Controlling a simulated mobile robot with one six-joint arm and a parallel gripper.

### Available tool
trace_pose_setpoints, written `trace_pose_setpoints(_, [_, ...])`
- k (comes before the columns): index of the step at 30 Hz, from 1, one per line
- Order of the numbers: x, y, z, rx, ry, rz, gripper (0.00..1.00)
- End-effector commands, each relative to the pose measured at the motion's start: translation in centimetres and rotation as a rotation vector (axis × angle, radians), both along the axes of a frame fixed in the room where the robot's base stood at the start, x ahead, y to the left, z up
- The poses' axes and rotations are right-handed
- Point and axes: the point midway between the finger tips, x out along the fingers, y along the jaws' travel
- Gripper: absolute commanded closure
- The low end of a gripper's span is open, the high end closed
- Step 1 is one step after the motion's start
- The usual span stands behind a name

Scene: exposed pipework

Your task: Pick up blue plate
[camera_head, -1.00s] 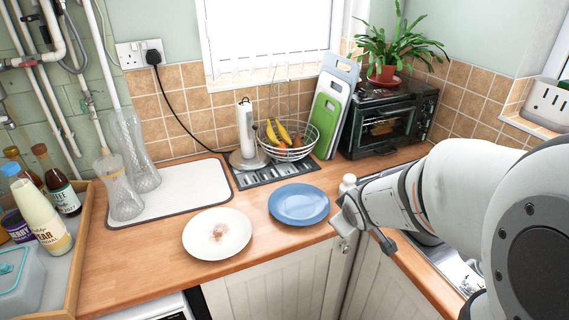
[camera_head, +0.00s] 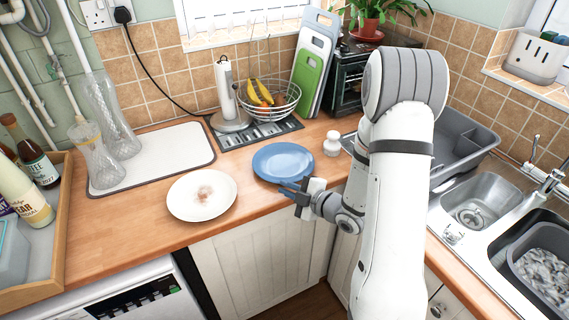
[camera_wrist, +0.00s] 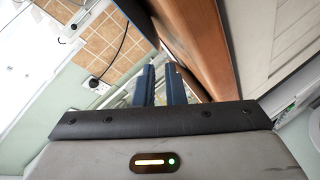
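The blue plate (camera_head: 283,160) lies flat on the wooden counter near its front edge. In the head view my gripper (camera_head: 289,187) is at the plate's front right rim, with its fingers close to or overlapping the rim; whether they touch it is unclear. In the wrist view the two dark fingers (camera_wrist: 160,80) stand apart with a narrow gap. A thin dark blue strip, seemingly the plate's edge (camera_wrist: 130,17), runs along the counter toward that gap. I cannot see anything clamped between the fingers.
A white plate (camera_head: 202,195) with a brown stain lies left of the blue plate. A white shaker (camera_head: 332,144) stands to its right. The wire fruit basket (camera_head: 268,102) is behind. The sink (camera_head: 477,206) is at the right.

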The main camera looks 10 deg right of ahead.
Motion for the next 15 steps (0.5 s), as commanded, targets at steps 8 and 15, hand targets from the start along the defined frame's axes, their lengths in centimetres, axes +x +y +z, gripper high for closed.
trace_pose_setpoints(8, [2.9,1.9,-0.6,0.0,0.002,0.001,0.9])
trace_pose_setpoints(15, [4.4,3.1,-1.3,-0.002,0.003,-0.003,0.9])
